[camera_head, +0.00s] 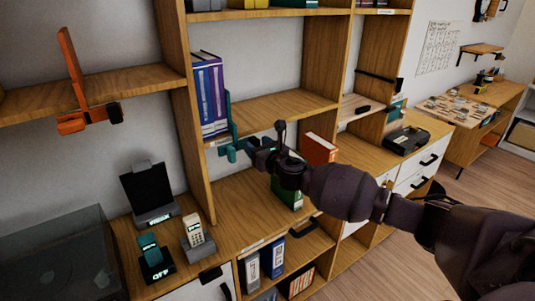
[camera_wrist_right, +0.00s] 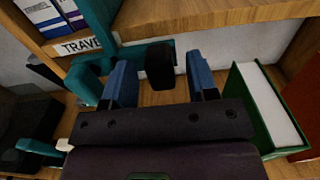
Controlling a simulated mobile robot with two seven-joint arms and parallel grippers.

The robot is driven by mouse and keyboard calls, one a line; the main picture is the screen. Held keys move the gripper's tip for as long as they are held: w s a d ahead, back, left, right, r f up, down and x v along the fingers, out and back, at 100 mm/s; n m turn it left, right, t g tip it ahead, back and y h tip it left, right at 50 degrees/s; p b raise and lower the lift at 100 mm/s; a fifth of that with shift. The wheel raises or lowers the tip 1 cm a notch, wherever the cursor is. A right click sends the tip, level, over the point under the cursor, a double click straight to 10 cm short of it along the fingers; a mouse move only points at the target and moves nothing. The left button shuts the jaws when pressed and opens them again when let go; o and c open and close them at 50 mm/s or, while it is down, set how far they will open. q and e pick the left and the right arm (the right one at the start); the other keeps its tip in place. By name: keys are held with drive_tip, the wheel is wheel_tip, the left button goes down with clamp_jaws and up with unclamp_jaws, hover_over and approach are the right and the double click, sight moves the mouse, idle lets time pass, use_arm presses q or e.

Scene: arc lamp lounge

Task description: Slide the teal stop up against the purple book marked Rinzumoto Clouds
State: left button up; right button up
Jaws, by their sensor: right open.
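Several purple-blue books (camera_head: 208,95) stand upright on the middle shelf; their spine titles are too small to read. The teal stop (camera_head: 229,112) stands just right of them, its clamp hanging over the shelf's front edge; I cannot tell whether its plate touches the last book. My right gripper (camera_head: 262,148) is at the stop's lower front. In the right wrist view its blue fingers (camera_wrist_right: 160,82) are open on either side of the stop's dark knob (camera_wrist_right: 160,66), and the teal stop (camera_wrist_right: 148,50) and book bottoms (camera_wrist_right: 62,14) show behind. My left gripper is out of view.
The shelf (camera_head: 270,108) right of the stop is bare. An orange stop (camera_head: 72,65) is on the left shelf.

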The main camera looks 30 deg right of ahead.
drive_tip(key=s, duration=1)
drive_tip(key=shift+d, duration=0.35)
